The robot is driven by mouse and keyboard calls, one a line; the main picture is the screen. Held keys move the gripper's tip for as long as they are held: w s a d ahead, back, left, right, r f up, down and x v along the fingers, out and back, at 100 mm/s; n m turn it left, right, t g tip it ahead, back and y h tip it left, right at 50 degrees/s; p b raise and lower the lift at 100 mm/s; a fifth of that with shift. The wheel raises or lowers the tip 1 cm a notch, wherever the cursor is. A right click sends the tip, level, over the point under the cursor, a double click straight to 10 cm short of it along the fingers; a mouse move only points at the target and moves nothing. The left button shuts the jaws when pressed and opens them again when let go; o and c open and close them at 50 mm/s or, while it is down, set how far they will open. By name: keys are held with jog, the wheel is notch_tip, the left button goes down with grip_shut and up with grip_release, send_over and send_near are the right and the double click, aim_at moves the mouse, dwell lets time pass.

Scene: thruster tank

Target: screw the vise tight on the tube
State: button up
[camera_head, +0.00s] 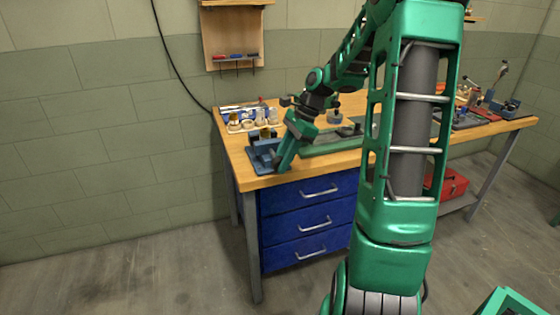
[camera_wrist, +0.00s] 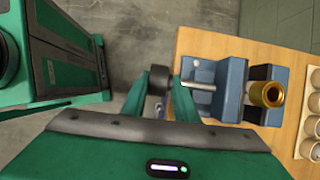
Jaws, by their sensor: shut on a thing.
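The blue vise (camera_head: 262,157) is at the left front corner of the wooden bench; it also shows in the wrist view (camera_wrist: 233,92). A brass tube (camera_wrist: 267,93) stands at its far side in the wrist view, by the blue jaws; whether both jaws touch it cannot be told. A metal screw rod (camera_wrist: 199,86) runs from the vise toward my gripper (camera_wrist: 159,86). My gripper is shut on the dark round knob (camera_wrist: 157,78) at the rod's end. In the head view my gripper (camera_head: 283,164) is beside the vise, and my arm partly hides the vise.
Several light round containers (camera_wrist: 308,125) stand beyond the vise; they also show at the bench's back left (camera_head: 247,122). Green equipment (camera_head: 325,141) lies right of the vise. Blue drawers (camera_head: 310,215) are below. The floor (camera_head: 150,255) to the left is clear.

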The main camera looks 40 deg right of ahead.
jog(key=y, duration=0.3)
jog(key=f+t+y, duration=0.1)
jog(key=shift+s+d, duration=0.2)
jog(key=shift+s, duration=0.15)
jog(key=shift+o, duration=0.3)
jog(key=shift+f+t+y, duration=0.15)
jog(key=shift+t+y, duration=0.35)
jog(key=shift+y, duration=1.6)
jog(key=shift+c, duration=0.2)
jog(key=o, duration=0.9)
jog(key=shift+d, duration=0.1)
jog(key=v, duration=1)
jog(key=shift+s+d+r, duration=0.1)
jog(key=shift+d+r, duration=0.1)
jog(key=shift+d, duration=0.1)
